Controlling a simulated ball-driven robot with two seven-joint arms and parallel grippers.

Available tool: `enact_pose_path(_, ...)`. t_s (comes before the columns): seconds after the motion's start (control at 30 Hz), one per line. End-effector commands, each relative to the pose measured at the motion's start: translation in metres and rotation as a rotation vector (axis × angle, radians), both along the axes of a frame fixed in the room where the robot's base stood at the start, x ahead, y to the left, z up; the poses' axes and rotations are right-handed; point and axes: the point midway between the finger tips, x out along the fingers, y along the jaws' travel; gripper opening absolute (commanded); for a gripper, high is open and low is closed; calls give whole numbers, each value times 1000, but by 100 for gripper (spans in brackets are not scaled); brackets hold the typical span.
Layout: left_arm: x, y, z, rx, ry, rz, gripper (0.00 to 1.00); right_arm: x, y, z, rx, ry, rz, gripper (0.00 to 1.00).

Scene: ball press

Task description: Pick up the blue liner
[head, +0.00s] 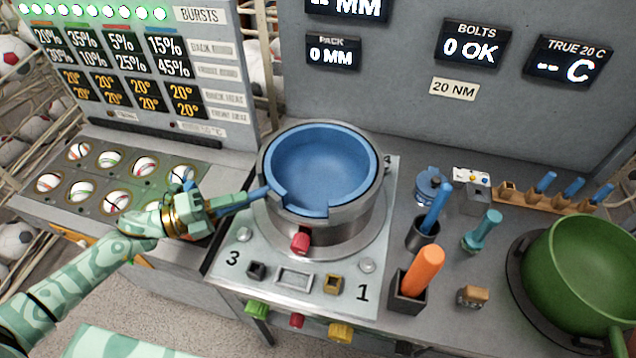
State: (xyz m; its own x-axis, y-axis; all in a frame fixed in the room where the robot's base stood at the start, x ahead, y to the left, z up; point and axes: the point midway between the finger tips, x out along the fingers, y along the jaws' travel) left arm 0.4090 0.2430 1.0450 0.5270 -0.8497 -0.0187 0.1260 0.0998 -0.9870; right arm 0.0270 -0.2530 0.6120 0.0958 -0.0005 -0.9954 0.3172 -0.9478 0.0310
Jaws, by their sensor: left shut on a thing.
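The blue liner (322,160) is a round, open bowl shape sitting inside the grey metal ring (345,208) of the press, with a gap in its near rim. The fingertips are small here and the exact contact is hard to make out. The liner appears level and seated in the ring. My right gripper is not in view.
Right of the press stand an orange-handled tool (424,268) in a dark holder, a blue-handled tool (436,207), a teal piece (483,230) and a large green pot (578,270). A tray of balls (117,202) lies at left. A grey panel with displays (473,46) stands behind.

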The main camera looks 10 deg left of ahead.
Motion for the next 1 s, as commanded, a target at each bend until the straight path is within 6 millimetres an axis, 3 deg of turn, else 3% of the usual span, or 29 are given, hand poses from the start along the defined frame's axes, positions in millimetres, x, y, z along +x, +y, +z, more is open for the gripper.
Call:
enact_pose_path(0.57, 0, 0, 8, -1, -1, -2, 0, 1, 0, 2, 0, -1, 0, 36)
enact_pose_path(0.77, 0, 0, 36, 0, -5, -3, 0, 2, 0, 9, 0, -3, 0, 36)
enact_pose_path(1.0, -1, 0, 86, 0, -5, -4, 0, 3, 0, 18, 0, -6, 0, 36)
